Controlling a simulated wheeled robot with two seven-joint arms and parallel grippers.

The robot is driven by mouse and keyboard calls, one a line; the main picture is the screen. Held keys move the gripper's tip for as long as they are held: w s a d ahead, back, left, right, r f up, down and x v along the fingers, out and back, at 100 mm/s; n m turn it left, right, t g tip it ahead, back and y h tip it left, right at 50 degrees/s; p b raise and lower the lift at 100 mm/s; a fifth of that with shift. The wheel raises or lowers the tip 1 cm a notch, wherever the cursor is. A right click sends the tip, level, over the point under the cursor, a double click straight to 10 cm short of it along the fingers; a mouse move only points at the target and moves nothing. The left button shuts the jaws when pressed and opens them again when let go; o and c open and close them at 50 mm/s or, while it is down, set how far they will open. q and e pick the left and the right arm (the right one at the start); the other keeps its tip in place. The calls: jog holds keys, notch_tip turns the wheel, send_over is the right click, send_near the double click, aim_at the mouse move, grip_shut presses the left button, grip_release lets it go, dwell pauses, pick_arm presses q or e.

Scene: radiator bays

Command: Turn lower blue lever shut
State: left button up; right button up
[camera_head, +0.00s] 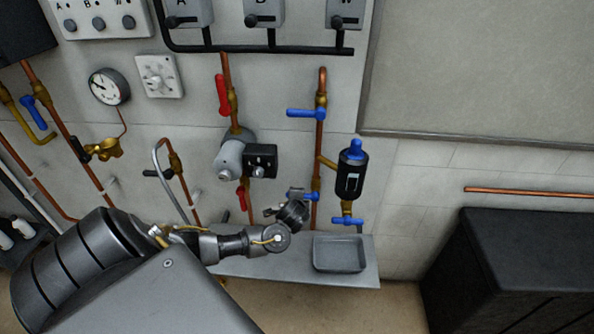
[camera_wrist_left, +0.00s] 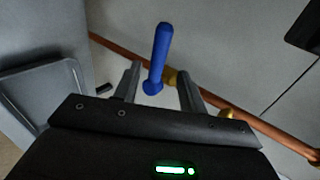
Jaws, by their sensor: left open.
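The lower blue lever (camera_head: 312,197) sits on the vertical copper pipe (camera_head: 318,150), low on the wall, partly hidden by my left gripper (camera_head: 296,207). In the left wrist view the blue lever (camera_wrist_left: 160,55) stands between the two spread fingers of my left gripper (camera_wrist_left: 159,72) and reaches past their tips. It lies across the line of the copper pipe (camera_wrist_left: 125,53). A gap shows on each side, so the fingers do not appear to grip it. An upper blue lever (camera_head: 305,113) sticks out to the left on the same pipe. My right gripper is not in view.
A black canister with a blue top (camera_head: 351,172) hangs right of the pipe, with another blue lever (camera_head: 347,221) below it. A grey tray (camera_head: 339,268) rests on a shelf underneath. Red levers (camera_head: 222,95) and a pump (camera_head: 230,160) are to the left.

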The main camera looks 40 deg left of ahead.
pick_arm(q)
jog(key=v, duration=0.3)
jog(key=shift+d, duration=0.1)
dwell(0.5)
